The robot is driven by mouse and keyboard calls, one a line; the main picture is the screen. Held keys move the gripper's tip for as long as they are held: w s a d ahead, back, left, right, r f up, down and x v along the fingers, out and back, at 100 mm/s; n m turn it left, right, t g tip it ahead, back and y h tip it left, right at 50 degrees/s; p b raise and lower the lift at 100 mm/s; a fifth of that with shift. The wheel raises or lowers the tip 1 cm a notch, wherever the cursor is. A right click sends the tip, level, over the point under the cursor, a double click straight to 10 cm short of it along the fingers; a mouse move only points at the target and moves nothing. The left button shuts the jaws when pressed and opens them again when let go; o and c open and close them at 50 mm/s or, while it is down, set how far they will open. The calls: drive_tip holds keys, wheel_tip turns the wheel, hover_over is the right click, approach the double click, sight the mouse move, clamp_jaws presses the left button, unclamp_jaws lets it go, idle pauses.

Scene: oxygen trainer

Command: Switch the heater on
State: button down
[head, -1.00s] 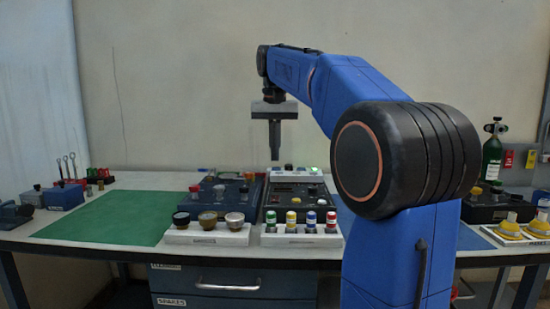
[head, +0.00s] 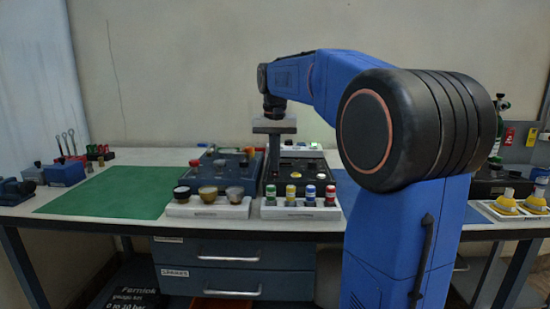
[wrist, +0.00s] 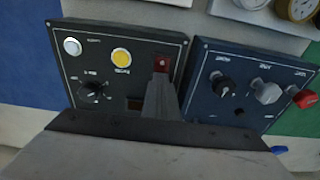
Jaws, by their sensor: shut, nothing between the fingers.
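The black panel (head: 312,166) stands on the bench; it also shows in the wrist view (wrist: 137,48). It has a white button (wrist: 72,46), a yellow button (wrist: 121,57), a black knob (wrist: 92,91) and a small red switch (wrist: 161,63). Its labels are too blurred to read, so I cannot tell which control is the heater's. My gripper (head: 273,160) is shut and empty, pointing down over the panel's left side. In the wrist view its fingertips (wrist: 160,86) appear just below the red switch; I cannot tell whether they touch the panel. The fingers hide part of the panel.
A blue panel (wrist: 245,92) with knobs and a red-capped part (wrist: 305,99) stands close beside the black one. In front are a rack of coloured-top cylinders (head: 300,210) and a tray of round gauges (head: 205,210). The green mat (head: 105,192) is clear.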

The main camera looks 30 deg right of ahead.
drive_tip(key=shift+f, duration=0.2)
idle(0.5)
drive_tip(key=shift+s+a+r, duration=0.15)
drive_tip(key=shift+s+a, duration=0.25)
drive_tip(key=shift+s, duration=0.2)
drive_tip(key=shift+r, duration=0.15)
wheel_tip(320, 180, up, 14)
drive_tip(key=s+a, duration=0.1)
drive_tip(key=shift+s+f, duration=0.2)
idle(0.4)
